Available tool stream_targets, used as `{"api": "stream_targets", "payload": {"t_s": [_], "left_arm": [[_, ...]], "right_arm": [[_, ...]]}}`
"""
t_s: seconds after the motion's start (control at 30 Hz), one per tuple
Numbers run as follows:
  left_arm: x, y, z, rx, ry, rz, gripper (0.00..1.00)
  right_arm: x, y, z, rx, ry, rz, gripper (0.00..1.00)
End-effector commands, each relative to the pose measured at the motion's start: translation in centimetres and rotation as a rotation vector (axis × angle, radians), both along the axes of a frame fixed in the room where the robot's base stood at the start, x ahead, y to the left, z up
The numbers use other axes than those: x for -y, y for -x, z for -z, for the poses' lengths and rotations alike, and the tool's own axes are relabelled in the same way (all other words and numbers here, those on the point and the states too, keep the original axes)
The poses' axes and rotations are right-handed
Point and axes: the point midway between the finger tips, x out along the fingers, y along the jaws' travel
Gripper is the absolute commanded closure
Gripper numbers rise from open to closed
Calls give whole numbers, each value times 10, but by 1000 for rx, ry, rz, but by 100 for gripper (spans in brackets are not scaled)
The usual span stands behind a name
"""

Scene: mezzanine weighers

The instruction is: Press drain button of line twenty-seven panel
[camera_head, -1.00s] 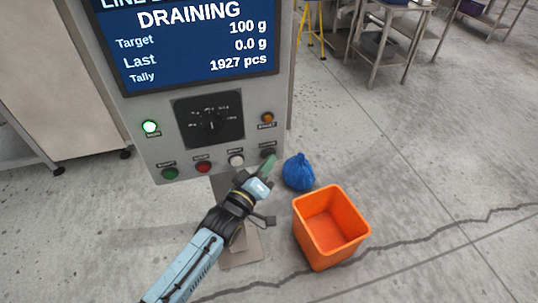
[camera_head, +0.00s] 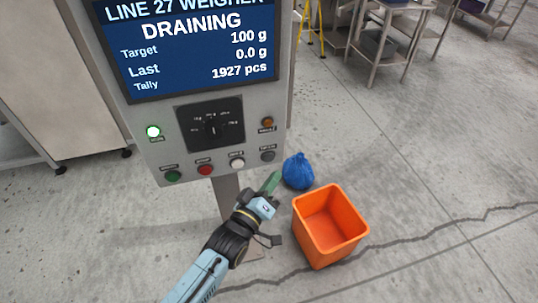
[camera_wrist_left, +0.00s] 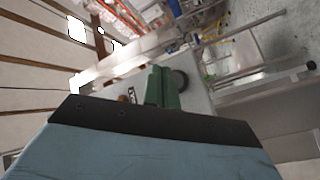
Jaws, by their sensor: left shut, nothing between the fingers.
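The line 27 panel (camera_head: 150,110) stands ahead of me in the head view. Its screen (camera_head: 190,45) reads "LINE 27 WEIGHER" and "DRAINING". Its bottom row holds a green button (camera_head: 172,176), a red button (camera_head: 205,170), a white button (camera_head: 237,163) and a dark grey button (camera_head: 267,156). The labels are too small to read. My left gripper (camera_head: 272,182) is shut and empty, just below the grey button and apart from it in the picture. In the left wrist view its green fingers (camera_wrist_left: 162,88) are together beside a dark round button (camera_wrist_left: 180,80). My right gripper is out of view.
An orange bin (camera_head: 330,228) and a blue bag (camera_head: 298,171) sit on the floor right of the panel. Metal tables stand at the back right.

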Motion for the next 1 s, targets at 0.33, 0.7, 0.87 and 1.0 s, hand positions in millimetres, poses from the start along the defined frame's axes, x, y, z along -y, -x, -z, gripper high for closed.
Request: {"api": "stream_targets", "payload": {"t_s": [0.33,0.7,0.87,1.0], "left_arm": [[6,19,0,0,0,0,100],[6,19,0,0,-1,0,100],[6,18,0,0,-1,0,100],[6,18,0,0,-1,0,100]], "right_arm": [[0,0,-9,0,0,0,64],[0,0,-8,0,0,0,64],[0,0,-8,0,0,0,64],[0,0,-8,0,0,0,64]]}}
